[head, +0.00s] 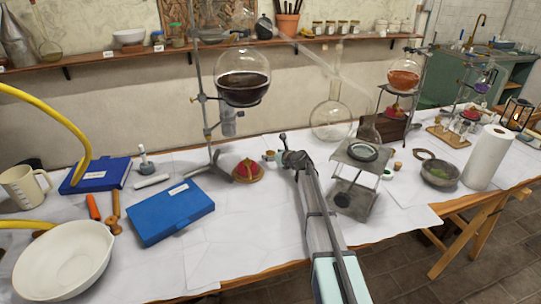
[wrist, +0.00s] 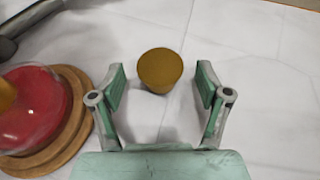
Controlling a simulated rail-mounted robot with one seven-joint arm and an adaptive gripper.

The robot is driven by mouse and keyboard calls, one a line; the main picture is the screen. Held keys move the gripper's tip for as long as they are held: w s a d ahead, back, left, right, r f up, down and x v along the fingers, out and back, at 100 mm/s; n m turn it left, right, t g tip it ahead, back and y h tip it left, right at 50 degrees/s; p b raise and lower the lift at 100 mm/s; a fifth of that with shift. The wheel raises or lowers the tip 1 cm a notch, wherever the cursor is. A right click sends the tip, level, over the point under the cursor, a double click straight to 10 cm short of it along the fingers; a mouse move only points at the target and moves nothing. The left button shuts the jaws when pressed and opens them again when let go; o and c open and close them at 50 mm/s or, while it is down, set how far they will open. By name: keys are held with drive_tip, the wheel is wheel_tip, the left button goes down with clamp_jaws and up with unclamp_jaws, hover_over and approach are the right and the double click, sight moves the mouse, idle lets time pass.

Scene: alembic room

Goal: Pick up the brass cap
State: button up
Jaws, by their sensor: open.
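The brass cap (wrist: 159,70) is a small golden-brown round piece standing on the white covered table. In the wrist view it sits between and slightly beyond the fingertips of my gripper (wrist: 160,88), with clear space on both sides. My gripper is open and empty, and neither finger touches the cap. In the head view my gripper (head: 283,150) is over the middle of the table, and the small brass cap (head: 269,156) shows just left of it.
A red burner on a round wooden base (head: 248,172) stands close to the left of the cap. A stand holds a round flask of dark liquid (head: 243,77) above it. A metal lab jack (head: 355,178) is to the right. A blue box (head: 170,211) lies at the left.

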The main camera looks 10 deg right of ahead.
drive_tip(key=shift+x, duration=1)
drive_tip(key=c, duration=1.2)
drive_tip(key=shift+r, duration=0.1)
